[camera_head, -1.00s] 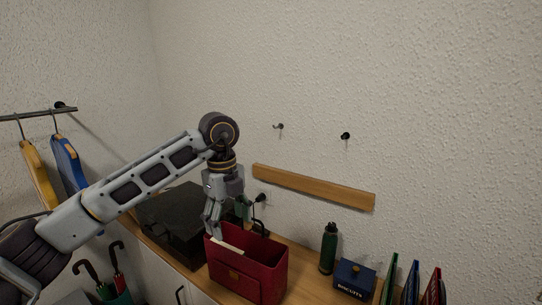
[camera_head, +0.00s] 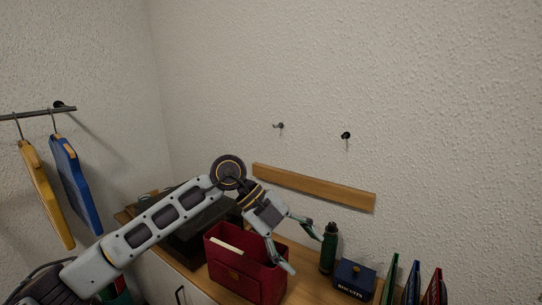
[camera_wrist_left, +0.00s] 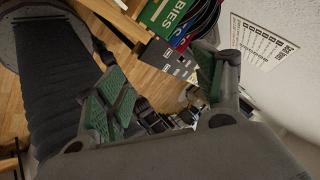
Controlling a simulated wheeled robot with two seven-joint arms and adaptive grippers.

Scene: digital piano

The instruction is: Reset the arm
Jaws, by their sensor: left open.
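My left arm (camera_head: 160,220) reaches in from the lower left in the head view. Its left gripper (camera_head: 304,251) is open and empty, with fingers spread wide and pointing to the lower right. It hangs over the right side of the red bag (camera_head: 242,281) and left of the green bottle (camera_head: 329,249). In the left wrist view the two green-padded fingers (camera_wrist_left: 160,88) stand apart with nothing held between them. My right gripper is not in view.
A dark case (camera_head: 190,240) lies behind my arm on the wooden cabinet top. A blue biscuits box (camera_head: 354,278) and upright folders (camera_head: 411,284) stand at the right. A wooden rail (camera_head: 313,188) and two hooks are on the wall. Yellow and blue items hang at left.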

